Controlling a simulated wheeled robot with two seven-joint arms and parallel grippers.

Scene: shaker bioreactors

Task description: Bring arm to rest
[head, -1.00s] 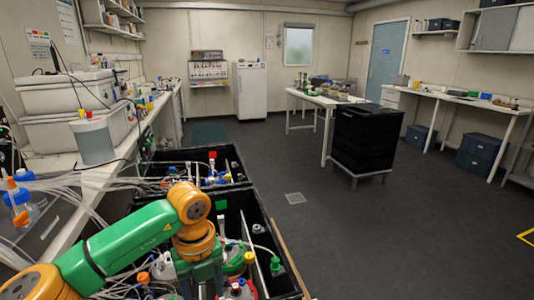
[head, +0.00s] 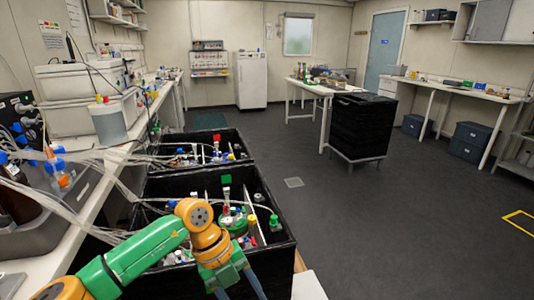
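My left arm (head: 140,255), green with orange joints, comes in from the lower left of the head view. It reaches over the near edge of the black shaker box (head: 285,245). My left gripper (head: 241,288) hangs at the bottom edge, in front of that box. Its two blue-grey fingers are spread apart with nothing visible between them; the tips are at or past the frame edge. My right gripper is not in view.
The near box holds bottles with coloured caps (head: 235,217); a second black box (head: 237,150) stands behind it. Tubing (head: 115,165) runs from the left bench. A black cabinet (head: 362,125) stands mid-room.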

